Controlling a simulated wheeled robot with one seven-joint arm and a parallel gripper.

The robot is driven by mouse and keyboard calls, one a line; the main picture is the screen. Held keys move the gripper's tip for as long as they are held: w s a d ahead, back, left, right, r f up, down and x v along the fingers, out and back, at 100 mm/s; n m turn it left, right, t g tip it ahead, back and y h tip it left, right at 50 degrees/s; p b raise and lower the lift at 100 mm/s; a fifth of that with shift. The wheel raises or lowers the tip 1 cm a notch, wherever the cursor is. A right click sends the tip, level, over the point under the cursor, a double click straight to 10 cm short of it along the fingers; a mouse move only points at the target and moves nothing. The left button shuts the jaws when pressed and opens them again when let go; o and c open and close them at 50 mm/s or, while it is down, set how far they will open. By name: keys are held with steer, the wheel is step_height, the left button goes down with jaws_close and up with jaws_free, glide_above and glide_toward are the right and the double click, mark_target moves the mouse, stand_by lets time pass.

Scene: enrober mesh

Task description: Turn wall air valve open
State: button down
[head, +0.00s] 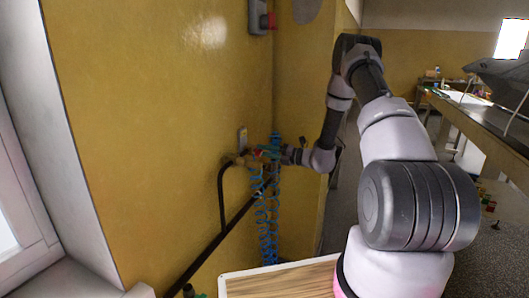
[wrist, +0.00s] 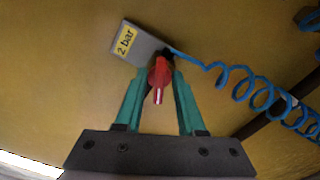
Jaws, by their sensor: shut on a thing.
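The wall air valve (head: 241,161) sits on the yellow wall, with pipes and a coiled blue hose around it in the head view. In the wrist view its red handle (wrist: 159,76) stands between the two green fingers of my gripper (wrist: 159,88). The fingers are shut on the red handle, which has a pale stripe along it. A grey plate with a yellow "2 bar" label (wrist: 125,41) is just behind and left of the handle. In the head view my gripper (head: 277,154) is at the valve, small and partly hidden by the hose. The valve body is mostly hidden in the wrist view.
A blue coiled hose (head: 267,215) hangs below the valve and runs right of it in the wrist view (wrist: 240,84). A dark pipe (head: 215,243) slants down the wall. A wood-topped surface (head: 280,282) is in front. A workbench (head: 480,120) stands at the right.

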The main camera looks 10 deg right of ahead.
steer(key=m, duration=0.5)
steer(key=shift+d+f, duration=0.1)
stand_by(0.5)
steer(key=c, duration=0.9)
jaws_free()
steer(key=v, duration=1)
steer(key=shift+s+d, duration=0.2)
steer(key=shift+d, duration=0.15)
